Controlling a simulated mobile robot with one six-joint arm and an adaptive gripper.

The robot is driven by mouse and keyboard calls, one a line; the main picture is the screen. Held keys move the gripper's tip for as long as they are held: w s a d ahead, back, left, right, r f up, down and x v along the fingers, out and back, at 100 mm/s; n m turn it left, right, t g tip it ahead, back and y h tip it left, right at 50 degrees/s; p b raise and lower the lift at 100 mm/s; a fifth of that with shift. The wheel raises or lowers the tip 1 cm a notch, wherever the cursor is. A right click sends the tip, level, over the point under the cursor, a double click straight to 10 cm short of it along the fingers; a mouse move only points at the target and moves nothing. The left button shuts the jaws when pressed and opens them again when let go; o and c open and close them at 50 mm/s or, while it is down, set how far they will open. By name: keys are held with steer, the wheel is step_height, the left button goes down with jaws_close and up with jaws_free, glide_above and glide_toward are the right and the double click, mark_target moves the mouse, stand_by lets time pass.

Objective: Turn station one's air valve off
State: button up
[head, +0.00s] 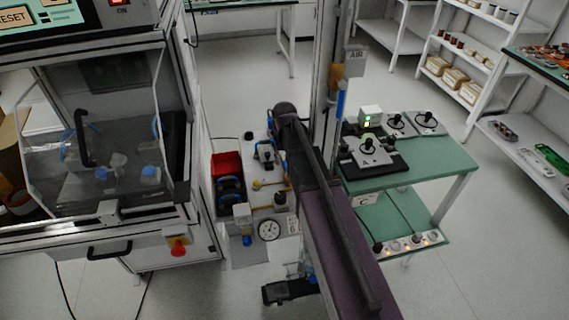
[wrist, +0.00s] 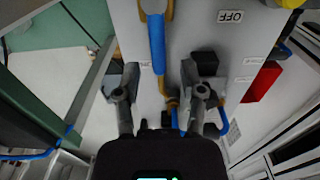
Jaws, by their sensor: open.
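The air valve's long blue handle (wrist: 157,45) shows in the wrist view on a pale grey panel (wrist: 190,25). It hangs from a metal fitting at the top edge and points down the picture. An OFF label (wrist: 231,16) is on the panel to its right. A second, smaller label further right is too small to read. My gripper (wrist: 160,75) is open, with one finger on each side of the handle's lower end. I cannot tell whether either finger touches it.
A red bin (head: 227,164) stands left of my arm, near a pressure gauge (head: 269,229). An enclosed machine (head: 100,150) is at the left. A green-topped bench (head: 430,155) is close on the right. An AIR sign (head: 356,56) hangs on the post. Open floor lies at the back.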

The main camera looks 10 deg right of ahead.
steer(key=shift+f, duration=0.25)
jaws_close()
